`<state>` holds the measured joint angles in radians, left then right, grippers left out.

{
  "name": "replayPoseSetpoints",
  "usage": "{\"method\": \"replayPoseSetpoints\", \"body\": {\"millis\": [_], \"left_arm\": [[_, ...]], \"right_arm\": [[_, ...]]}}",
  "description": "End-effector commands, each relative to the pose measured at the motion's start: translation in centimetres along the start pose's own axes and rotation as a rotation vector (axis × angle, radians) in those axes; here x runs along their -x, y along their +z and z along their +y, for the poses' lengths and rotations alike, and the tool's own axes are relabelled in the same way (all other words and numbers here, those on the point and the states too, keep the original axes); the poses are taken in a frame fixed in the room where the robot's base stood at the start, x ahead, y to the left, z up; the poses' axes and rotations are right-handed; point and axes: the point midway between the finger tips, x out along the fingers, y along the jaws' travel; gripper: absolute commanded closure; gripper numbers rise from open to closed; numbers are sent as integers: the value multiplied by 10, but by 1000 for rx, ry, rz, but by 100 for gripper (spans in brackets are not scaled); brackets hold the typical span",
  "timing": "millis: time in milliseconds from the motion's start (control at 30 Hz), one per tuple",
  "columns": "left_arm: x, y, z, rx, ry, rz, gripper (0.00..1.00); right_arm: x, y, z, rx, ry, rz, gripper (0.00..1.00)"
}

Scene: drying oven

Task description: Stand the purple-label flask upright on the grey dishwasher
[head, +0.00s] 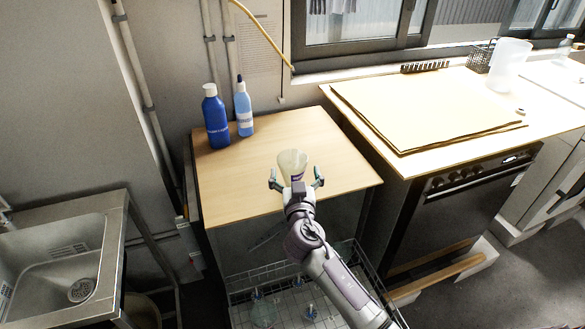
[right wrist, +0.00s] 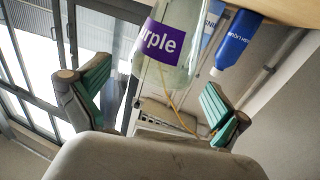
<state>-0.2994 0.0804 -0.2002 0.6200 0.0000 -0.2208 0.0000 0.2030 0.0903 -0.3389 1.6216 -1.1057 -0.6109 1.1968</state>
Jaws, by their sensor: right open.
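The purple-label flask (head: 292,160) is pale clear glass and stands at the front middle of the wooden top of the grey dishwasher (head: 222,216). In the head view its wider end is uppermost and it narrows downward; I cannot tell for sure which end it rests on. Its purple label, with "rple" readable, shows in the right wrist view (right wrist: 168,38). My right gripper (head: 297,183) is open, in front of the flask, its fingers spread to either side. In the right wrist view the fingers (right wrist: 152,105) are apart from the glass. My left gripper is not in view.
A dark blue bottle (head: 215,118) and a lighter blue bottle (head: 243,107) stand at the back left of the top. The dishwasher's rack (head: 243,284) is pulled out below, holding glassware. A sink (head: 65,262) is left; a counter with a board (head: 430,105) is right.

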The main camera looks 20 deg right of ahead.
Motion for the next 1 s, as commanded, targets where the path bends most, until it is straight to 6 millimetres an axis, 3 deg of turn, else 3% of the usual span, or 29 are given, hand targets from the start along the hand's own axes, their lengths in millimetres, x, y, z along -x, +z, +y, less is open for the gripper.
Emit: {"method": "replayPoseSetpoints", "body": {"millis": [300, 633, 1000], "left_arm": [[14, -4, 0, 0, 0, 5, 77], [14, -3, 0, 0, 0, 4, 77], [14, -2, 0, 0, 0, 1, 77]], "right_arm": [[-40, 4, -4, 2, -1, 1, 0], [-47, 6, -4, 0, -1, -1, 0], [-47, 6, -4, 0, -1, 0, 60]]}}
